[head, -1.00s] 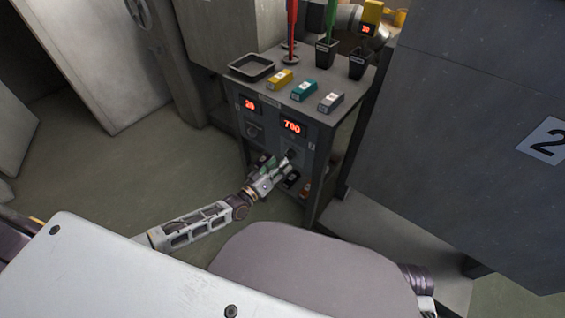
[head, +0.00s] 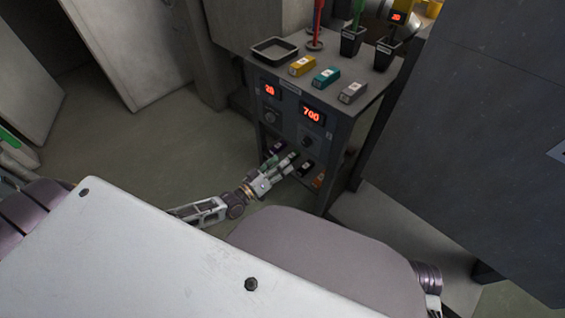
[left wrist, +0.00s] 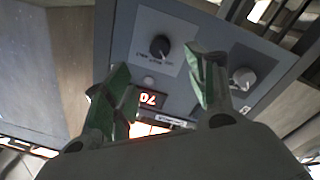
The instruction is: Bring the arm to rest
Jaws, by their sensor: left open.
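My left gripper (head: 279,162) is open and empty, in front of the lower front of the grey control cabinet (head: 346,135). It sits below and left of the right knob (head: 307,141), apart from it. The left knob (head: 270,117) is higher up. In the left wrist view, the green-padded fingers of my left gripper (left wrist: 160,78) are spread with nothing between them. Beyond them are a black knob (left wrist: 160,46), another knob (left wrist: 243,78) and a partly covered red display (left wrist: 150,99). My right gripper does not show.
Red displays read 20 (head: 269,91) and 700 (head: 311,114). On the cabinet top are a black tray (head: 254,53) and yellow (head: 302,66), teal (head: 326,77) and grey (head: 352,92) boxes. A large dark cabinet (head: 460,130) blocks the right. Floor left of the cabinet is clear.

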